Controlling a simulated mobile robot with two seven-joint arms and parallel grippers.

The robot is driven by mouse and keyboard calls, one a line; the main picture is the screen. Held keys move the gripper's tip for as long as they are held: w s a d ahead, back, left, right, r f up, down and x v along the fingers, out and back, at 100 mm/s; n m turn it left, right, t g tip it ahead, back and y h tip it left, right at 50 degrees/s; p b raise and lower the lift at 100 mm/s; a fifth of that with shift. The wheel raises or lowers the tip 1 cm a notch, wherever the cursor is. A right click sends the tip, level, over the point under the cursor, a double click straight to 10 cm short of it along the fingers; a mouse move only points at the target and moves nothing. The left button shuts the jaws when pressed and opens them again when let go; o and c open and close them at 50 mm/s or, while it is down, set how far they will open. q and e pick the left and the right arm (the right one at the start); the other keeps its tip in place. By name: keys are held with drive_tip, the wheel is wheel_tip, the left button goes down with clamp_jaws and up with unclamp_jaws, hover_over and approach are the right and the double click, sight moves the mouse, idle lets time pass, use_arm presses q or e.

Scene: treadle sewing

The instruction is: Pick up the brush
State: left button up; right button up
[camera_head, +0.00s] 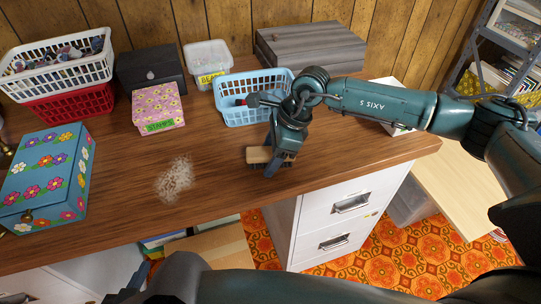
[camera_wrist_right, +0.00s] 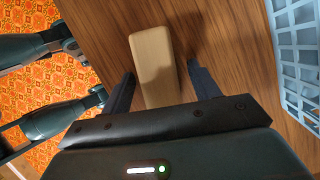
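The brush, a block with a pale wooden back (camera_head: 259,155), lies on the wooden desk near its front edge. In the right wrist view its wooden back (camera_wrist_right: 152,58) extends between my finger lines. My right gripper (camera_head: 277,166) is low over the brush. In its wrist view the right gripper (camera_wrist_right: 162,88) is open, one finger on each side of the brush, with gaps showing between. The bristles are mostly hidden. My left gripper (camera_head: 138,276) is partly in view at the bottom, below the desk's front edge; its finger opening is unclear.
A light blue basket (camera_head: 250,113) stands just behind the brush. A pale speckled patch of debris (camera_head: 175,180) lies left of it. A flowered blue box (camera_head: 48,178) and pink box (camera_head: 158,107) stand further left. A white drawer cabinet (camera_head: 335,222) is under the desk.

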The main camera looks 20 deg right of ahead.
sight(270, 151)
drive_tip(key=c, duration=1)
drive_tip(key=shift+r+p, duration=0.45)
drive_tip(key=shift+p, duration=0.05)
wheel_tip(270, 151, up, 10)
drive_tip(key=shift+f, duration=0.15)
drive_tip(key=o, duration=0.4)
drive_tip(key=shift+c, duration=1.4)
drive_tip(key=shift+f, duration=0.1)
